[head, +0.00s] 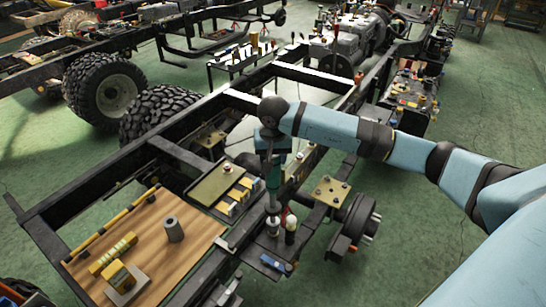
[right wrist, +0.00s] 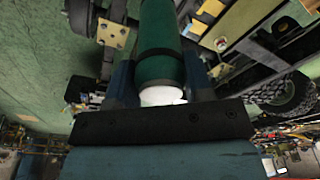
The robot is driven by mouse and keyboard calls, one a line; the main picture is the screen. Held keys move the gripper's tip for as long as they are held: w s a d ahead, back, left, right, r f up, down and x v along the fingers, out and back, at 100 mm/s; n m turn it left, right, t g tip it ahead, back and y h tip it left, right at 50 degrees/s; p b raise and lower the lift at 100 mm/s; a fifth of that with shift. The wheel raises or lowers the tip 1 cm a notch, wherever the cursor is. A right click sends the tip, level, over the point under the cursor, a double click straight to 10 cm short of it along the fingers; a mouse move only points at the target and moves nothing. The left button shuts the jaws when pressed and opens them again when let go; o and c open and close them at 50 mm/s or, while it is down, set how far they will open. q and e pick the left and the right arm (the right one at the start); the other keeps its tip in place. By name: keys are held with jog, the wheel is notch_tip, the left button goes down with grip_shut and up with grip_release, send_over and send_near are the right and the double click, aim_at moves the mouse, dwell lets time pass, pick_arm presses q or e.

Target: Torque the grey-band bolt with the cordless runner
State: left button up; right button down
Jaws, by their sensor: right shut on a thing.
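My right gripper (head: 272,160) points down over the chassis frame, its arm coming in from the right. It is shut on a green cylindrical tool, the cordless runner (head: 273,180), which hangs upright. In the right wrist view the runner (right wrist: 160,30) lies between the two fingers, with a dark band and a white end near the palm. Its lower end is near a small silver-and-white item (head: 272,226) on the rail; I cannot tell if they touch. Brass plates (head: 330,188) with small bolt heads sit on the frame. I cannot make out which bolt has the grey band.
A wooden board (head: 150,240) at lower left holds a grey cylinder (head: 174,229) and yellow blocks (head: 110,255). A green tray (head: 208,188) with small parts lies left of the runner. A red-and-white bottle-like item (head: 291,230) stands close by on the right. A wheel hub (head: 358,222) lies further right.

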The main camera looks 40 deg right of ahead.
jog(key=shift+b, duration=0.35)
dwell(0.4)
jog(key=shift+f+b, duration=1.6)
dwell(2.1)
jog(key=shift+s+f, duration=0.1)
jog(key=shift+f, duration=0.1)
dwell(0.4)
jog(key=shift+b, duration=0.75)
dwell(1.1)
jog(key=shift+r, duration=0.15)
